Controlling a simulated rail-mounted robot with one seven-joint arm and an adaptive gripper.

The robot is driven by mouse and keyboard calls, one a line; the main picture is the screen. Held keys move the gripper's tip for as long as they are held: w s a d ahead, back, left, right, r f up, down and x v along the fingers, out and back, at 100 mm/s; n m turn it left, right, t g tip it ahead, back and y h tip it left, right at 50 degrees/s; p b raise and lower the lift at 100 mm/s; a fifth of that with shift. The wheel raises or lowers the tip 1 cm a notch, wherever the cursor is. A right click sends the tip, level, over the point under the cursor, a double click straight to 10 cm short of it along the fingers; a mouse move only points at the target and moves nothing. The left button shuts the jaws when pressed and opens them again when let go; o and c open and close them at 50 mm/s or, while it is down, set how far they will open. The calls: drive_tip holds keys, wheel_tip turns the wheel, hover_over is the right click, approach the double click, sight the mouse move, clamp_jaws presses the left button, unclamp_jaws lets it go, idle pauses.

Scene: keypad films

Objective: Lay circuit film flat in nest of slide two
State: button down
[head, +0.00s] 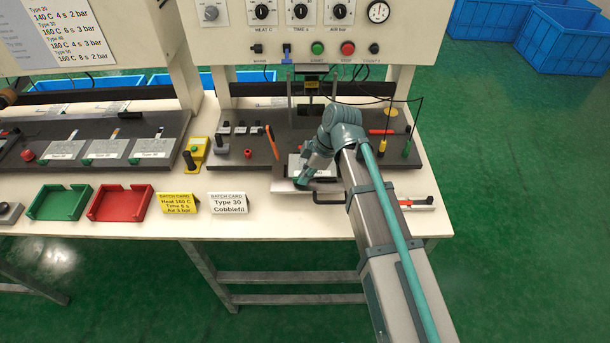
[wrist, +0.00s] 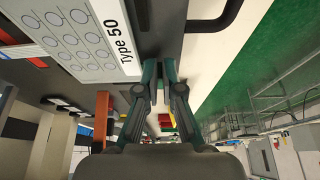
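A light grey sheet (wrist: 75,35) with rows of circles and the label "Type 50" fills the upper left of the wrist view. It looks like the circuit film or a printed plate; I cannot tell which. It also shows as a pale patch (head: 295,163) on the slide at the press front in the head view. My gripper (wrist: 159,65) is beside its labelled edge, fingers close together with a narrow gap. Nothing is clearly seen between the tips. In the head view my gripper (head: 300,183) is low over the slide; my arm hides part of it.
A black handle (head: 327,199) projects at the slide's front. Batch cards, one yellow (head: 178,203) and one white reading Type 30 (head: 228,204), stand left of it. Red (head: 120,203) and green (head: 60,202) trays lie further left. Labelled grey plates (head: 107,149) sit on the left board.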

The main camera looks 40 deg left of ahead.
drive_tip(key=shift+f, duration=0.4)
idle(0.3)
drive_tip(key=c, duration=1.2)
unclamp_jaws()
drive_tip(key=shift+c, duration=0.2)
drive_tip(key=shift+r, duration=0.15)
drive_tip(key=v, duration=1.1)
drive_tip(key=shift+r, duration=0.4)
drive_tip(key=shift+w+d+f, duration=0.1)
drive_tip(key=shift+w+d, duration=0.05)
